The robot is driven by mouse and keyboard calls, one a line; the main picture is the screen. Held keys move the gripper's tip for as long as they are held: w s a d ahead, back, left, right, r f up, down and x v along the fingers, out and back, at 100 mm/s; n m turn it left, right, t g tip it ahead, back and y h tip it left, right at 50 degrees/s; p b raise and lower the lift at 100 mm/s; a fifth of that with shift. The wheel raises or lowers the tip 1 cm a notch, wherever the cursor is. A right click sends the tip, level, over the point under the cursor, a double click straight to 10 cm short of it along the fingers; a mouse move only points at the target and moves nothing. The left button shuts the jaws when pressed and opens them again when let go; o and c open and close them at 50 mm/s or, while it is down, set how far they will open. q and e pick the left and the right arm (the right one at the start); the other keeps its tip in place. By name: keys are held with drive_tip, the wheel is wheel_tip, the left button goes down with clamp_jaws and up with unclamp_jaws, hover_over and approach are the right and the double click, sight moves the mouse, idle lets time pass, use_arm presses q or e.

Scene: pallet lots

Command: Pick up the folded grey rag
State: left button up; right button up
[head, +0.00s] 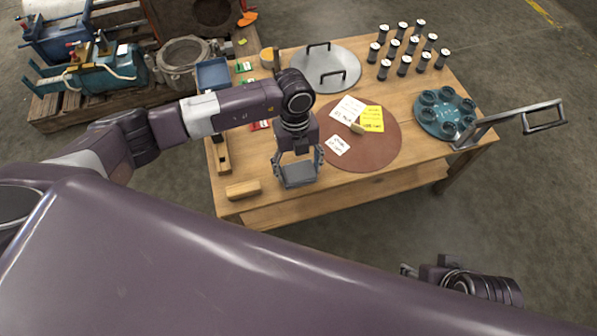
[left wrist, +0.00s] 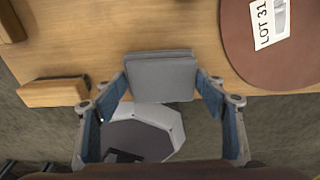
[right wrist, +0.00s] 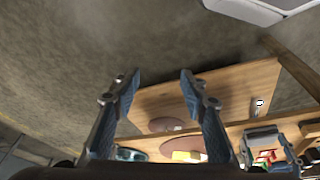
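The folded grey rag (head: 298,174) shows in the head view as a flat slab at the table's near edge, between the fingers of my left gripper (head: 298,168). In the left wrist view the rag (left wrist: 162,78) fills the gap between the fingertips, and both tips meet its sides. My left gripper is shut on it. I cannot tell whether its underside touches the table. My right gripper (right wrist: 160,78) is open and empty, off the table's near side, low in the head view.
The wooden table (head: 420,165) carries a brown round mat (head: 375,150) with notes. A wooden block (head: 243,189) lies left of the rag. A grey round plate (head: 345,62), dark cylinders (head: 404,66) and a teal fixture (head: 447,115) stand farther back. A loaded pallet (head: 60,108) is at left.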

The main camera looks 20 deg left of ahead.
sight(298, 169)
use_arm(q)
drive_tip(key=c, duration=0.4)
drive_tip(key=shift+o, duration=0.2)
drive_tip(key=shift+r, duration=0.15)
drive_tip(key=shift+r, duration=0.25)
wheel_tip(298, 169, up, 6)
drive_tip(key=shift+w+r+p, duration=0.1)
drive_tip(key=shift+r+p, duration=0.15)
drive_tip(key=shift+p, duration=0.75)
wheel_tip(298, 169, up, 13)
drive_tip(key=p, duration=0.2)
use_arm(e)
drive_tip(key=s+x, duration=0.1)
drive_tip(key=x, duration=0.8)
drive_tip(key=shift+f+g, duration=0.25)
drive_tip(key=shift+g, duration=0.05)
use_arm(q)
drive_tip(key=shift+f, duration=0.1)
use_arm(e)
drive_tip(key=shift+s+a, duration=0.1)
drive_tip(key=shift+s, duration=0.05)
